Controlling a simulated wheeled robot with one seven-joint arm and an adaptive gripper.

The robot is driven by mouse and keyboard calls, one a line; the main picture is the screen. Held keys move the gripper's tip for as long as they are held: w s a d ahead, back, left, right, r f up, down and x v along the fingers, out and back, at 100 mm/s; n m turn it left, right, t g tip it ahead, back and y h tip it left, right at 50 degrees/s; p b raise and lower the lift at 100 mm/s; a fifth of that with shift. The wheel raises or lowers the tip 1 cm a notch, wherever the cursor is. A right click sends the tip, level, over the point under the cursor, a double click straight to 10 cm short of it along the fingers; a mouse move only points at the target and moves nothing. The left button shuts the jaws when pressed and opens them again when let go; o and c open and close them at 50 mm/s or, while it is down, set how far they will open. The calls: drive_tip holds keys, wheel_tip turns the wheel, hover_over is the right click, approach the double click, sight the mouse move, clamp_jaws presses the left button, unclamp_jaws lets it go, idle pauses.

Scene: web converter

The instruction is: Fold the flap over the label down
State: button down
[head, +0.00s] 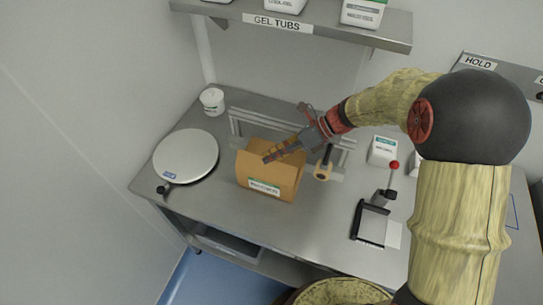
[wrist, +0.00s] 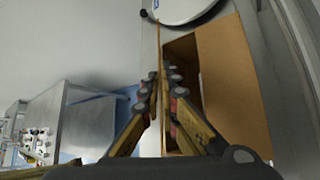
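An open brown cardboard box (head: 257,169) stands on the steel bench in the head view, with a white and green label (head: 264,187) on its front face. My gripper (head: 268,158) is over the top of the box. In the wrist view the fingers of my gripper (wrist: 160,82) are parted on either side of a thin upright cardboard panel (wrist: 157,50) on the label side, seen edge-on. Contact with it is unclear. A wide brown flap (wrist: 233,85) stands out on the box's other side. The dark inside of the box shows between them.
A round scale (head: 186,156) stands left of the box, and a white tub (head: 212,99) behind it. A metal rail frame (head: 250,122) and a tape roll (head: 323,170) are close behind and right. A red-knobbed lever device (head: 372,219) stands farther right. A shelf (head: 390,36) hangs above.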

idle(0.4)
drive_tip(key=shift+w+d+f+m+g+y+p, duration=0.15)
drive_tip(key=shift+w+f+m+g+y+p, duration=0.25)
drive_tip(key=shift+p, duration=0.45)
drive_tip(key=c, duration=2.5)
unclamp_jaws()
drive_tip(key=shift+r, duration=0.15)
drive_tip(key=o, duration=0.4)
wheel_tip(320, 180, up, 10)
